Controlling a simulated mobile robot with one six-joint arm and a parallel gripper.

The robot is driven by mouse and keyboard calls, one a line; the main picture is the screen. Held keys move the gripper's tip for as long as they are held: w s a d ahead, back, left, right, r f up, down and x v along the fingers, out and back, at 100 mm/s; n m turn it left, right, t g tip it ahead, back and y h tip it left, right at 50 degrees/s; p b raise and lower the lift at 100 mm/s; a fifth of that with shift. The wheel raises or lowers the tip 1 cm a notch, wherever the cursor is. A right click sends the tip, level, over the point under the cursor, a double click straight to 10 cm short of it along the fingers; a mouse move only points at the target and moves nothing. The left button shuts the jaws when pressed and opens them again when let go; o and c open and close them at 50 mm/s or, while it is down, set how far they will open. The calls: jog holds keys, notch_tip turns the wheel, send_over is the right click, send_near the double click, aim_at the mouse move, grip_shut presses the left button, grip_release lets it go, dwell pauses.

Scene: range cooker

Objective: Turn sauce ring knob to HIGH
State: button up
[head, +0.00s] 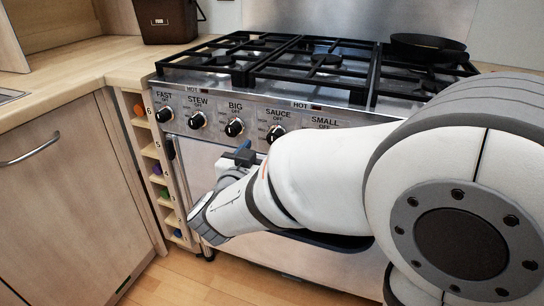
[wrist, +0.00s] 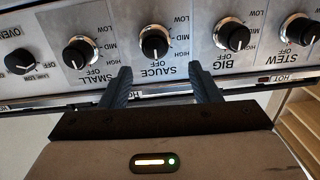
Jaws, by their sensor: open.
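The sauce ring knob (head: 275,133) is a round black knob under the "SAUCE" label on the cooker's front panel. In the wrist view, which is upside down, the sauce knob (wrist: 155,43) is near the top middle. Its white mark appears to point at OFF. My gripper (wrist: 160,72) is open and empty, its two dark fingers spread to either side just short of the knob, with a gap still showing. In the head view my gripper (head: 243,152) is in front of the panel, below the knobs, partly hidden by my arm.
The big knob (wrist: 234,36) and the small knob (wrist: 79,53) flank the sauce knob closely. Black pan grates (head: 320,65) and a frying pan (head: 428,46) are on the hob. A wooden cabinet (head: 60,190) stands at left.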

aim_at(272, 140)
jog(key=shift+h, duration=0.5)
jog(key=b+x, duration=0.1)
jog(key=x, duration=0.1)
jog(key=b+x, duration=0.1)
jog(key=x, duration=0.2)
jog(key=f+b+x, duration=0.1)
jog(key=x, duration=0.1)
jog(key=shift+w+d, duration=0.1)
jog(key=shift+d, duration=0.05)
jog(key=shift+c, duration=0.6)
jog(key=c, duration=0.6)
